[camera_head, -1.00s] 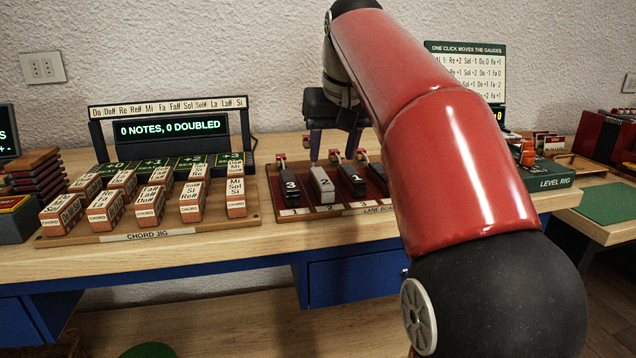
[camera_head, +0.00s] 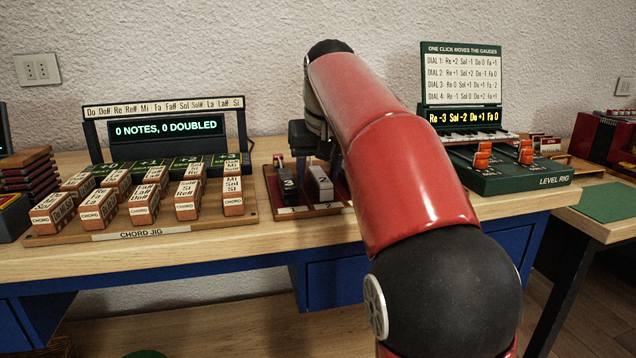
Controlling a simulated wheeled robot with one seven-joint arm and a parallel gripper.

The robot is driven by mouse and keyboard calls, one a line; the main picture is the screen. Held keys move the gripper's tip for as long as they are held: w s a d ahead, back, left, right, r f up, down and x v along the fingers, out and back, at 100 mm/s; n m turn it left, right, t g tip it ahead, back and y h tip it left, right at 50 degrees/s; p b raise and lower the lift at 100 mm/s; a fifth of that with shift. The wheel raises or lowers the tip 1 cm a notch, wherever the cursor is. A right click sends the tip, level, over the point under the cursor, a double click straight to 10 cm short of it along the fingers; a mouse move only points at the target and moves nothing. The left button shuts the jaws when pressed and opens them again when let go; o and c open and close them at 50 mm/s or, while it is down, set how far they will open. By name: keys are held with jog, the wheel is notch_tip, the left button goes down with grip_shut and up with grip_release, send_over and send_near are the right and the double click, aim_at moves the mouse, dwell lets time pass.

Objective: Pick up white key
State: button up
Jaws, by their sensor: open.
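The white key (camera_head: 320,184), a pale grey-white block marked 2, lies in the red lane board (camera_head: 290,211). A black key (camera_head: 288,184) marked 3 lies just to its left. My gripper (camera_head: 318,165) is open, pointing down over the far part of the lane board, around or just behind the far end of the white key. Its dark body and purplish fingers show partly. I cannot tell whether the fingers touch the key. My red arm hides the right part of the lane board.
The chord jig (camera_head: 150,235) with several labelled wooden blocks stands on the left. The green level rig (camera_head: 520,180) with orange sliders stands on the right, beyond my arm. A strip of bare bench (camera_head: 290,240) lies in front of the lane board.

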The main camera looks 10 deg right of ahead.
grip_shut()
jog(key=shift+r, duration=0.2)
